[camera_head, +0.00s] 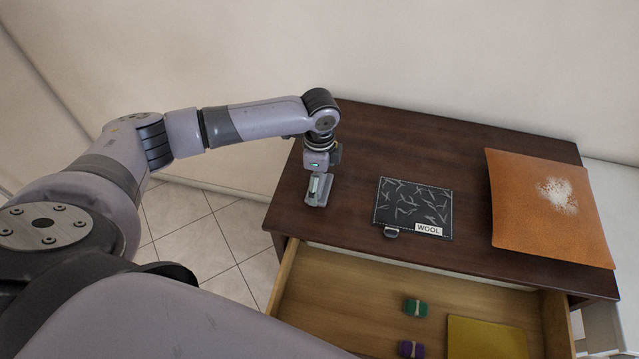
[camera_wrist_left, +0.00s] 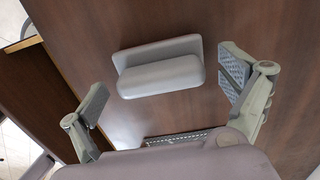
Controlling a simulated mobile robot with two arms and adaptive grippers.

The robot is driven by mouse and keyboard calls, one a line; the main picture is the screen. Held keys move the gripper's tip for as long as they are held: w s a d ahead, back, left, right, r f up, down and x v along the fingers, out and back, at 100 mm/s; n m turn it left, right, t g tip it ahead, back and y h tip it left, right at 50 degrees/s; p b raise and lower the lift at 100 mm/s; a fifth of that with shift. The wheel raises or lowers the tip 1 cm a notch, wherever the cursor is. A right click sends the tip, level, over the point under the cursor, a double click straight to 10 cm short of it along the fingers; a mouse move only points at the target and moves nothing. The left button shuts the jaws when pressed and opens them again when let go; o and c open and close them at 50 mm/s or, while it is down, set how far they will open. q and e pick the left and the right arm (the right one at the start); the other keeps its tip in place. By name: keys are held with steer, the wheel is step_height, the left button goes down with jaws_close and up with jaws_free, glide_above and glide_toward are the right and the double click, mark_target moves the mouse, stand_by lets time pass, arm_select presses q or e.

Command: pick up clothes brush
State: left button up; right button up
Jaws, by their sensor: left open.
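The clothes brush (camera_head: 316,198) is a small grey block with a rounded grip on top. It lies on the left part of the dark wooden desktop in the head view. In the left wrist view the brush (camera_wrist_left: 160,75) sits between and a little beyond my left fingers, with clear gaps on both sides. My left gripper (camera_head: 321,170) is open and empty, pointing down above the brush and partly overlapping it in the head view. No contact shows. My right gripper is not in view.
A black WOOL patch (camera_head: 400,205) strewn with pale hairs lies right of the brush. An orange sheet (camera_head: 530,220) with white powder is further right. The open drawer (camera_head: 370,285) below holds a green bundle (camera_head: 415,308), a purple bundle (camera_head: 411,349) and a yellow item (camera_head: 485,338).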

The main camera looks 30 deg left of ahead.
arm_select(q)
steer(key=shift+f, duration=0.15)
steer(key=c, duration=1.3)
steer(key=shift+r, duration=0.35)
step_height(320, 180, up, 19)
steer(key=shift+r+b, duration=0.2)
steer(key=shift+b, duration=0.6)
